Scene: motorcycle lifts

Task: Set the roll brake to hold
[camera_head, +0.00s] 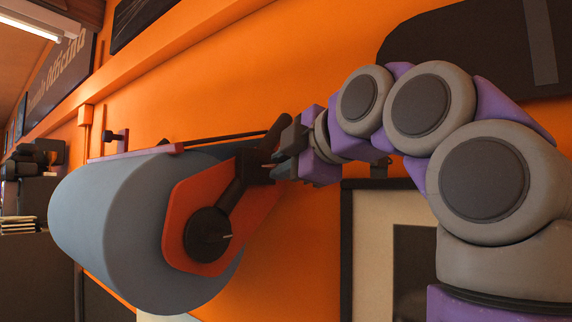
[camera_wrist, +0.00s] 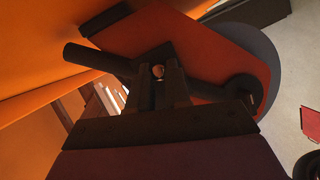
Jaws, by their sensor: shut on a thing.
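A large blue-grey roll (camera_head: 115,230) is mounted on the orange wall, with a red-orange end plate (camera_head: 179,222) on its near side. The roll brake is a black lever (camera_head: 233,192) that rises up and to the right from a round dark hub (camera_head: 207,235). The lever also shows in the wrist view (camera_wrist: 95,58), crossing in front of the plate (camera_wrist: 200,55). My gripper (camera_head: 276,168) is shut on the lever's upper part, from the right. In the wrist view my gripper's fingers (camera_wrist: 160,88) meet the lever and hide part of it. Any hold mark is not visible.
A thin dark bar (camera_head: 225,137) runs along the wall above the roll. A framed picture (camera_head: 385,250) hangs below my arm. A dark cabinet (camera_head: 35,260) with stacked items stands at the far left. Pale floor shows at the right in the wrist view.

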